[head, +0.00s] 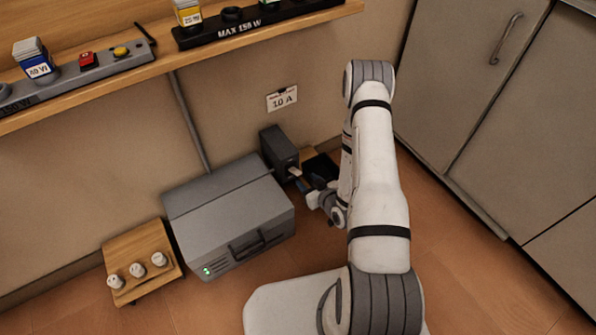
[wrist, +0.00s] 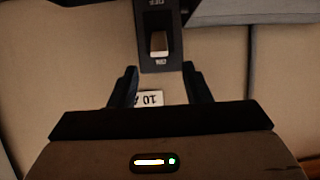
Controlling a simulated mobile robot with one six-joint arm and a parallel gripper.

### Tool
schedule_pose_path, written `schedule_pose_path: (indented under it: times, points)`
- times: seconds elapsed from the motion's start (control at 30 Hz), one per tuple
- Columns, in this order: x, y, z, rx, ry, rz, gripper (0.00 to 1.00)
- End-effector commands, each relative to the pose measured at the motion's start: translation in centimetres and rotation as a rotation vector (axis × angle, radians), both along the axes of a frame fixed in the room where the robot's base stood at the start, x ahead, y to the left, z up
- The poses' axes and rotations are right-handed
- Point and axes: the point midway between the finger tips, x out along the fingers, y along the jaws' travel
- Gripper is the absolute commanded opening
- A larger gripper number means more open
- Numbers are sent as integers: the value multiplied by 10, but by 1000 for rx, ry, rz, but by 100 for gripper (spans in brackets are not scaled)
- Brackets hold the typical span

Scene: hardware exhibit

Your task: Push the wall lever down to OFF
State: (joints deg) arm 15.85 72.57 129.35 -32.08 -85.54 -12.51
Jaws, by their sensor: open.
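The dark wall box (head: 278,151) is mounted low on the wall above the right end of the grey metal box. Its pale lever (head: 294,171) sticks out from the front. In the wrist view, which looks upside down, the lever (wrist: 158,42) sits at the end of its slot beside the label that seems to read ON. The OFF label is at the other end, by the picture's top edge. My gripper (head: 309,184) is just in front of the box, close to the lever. In the wrist view its fingers (wrist: 159,72) are apart with nothing between them; contact with the lever cannot be told.
The grey metal box (head: 228,206) with a green light stands left of my gripper. A small wooden stand (head: 146,243) with white knobs is farther left. Grey cabinets (head: 480,90) stand right.

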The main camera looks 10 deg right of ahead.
Motion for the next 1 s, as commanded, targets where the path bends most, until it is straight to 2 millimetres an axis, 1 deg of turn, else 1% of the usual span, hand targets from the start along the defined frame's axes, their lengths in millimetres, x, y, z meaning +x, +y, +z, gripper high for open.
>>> schedule_pose_path:
  times: [0.07,0.13,0.4,0.6,0.9,0.93,1.0]
  points:
    - [2,1,-4,3,-5,0,44]
    - [9,3,-7,2,-9,-2,44]
    - [46,12,-24,2,-8,-11,44]
    - [64,16,-31,3,-6,-14,44]
    - [67,16,-31,3,-4,-17,44]
    - [67,16,-31,3,-4,-17,43]
    - [67,16,-31,3,-4,-17,37]
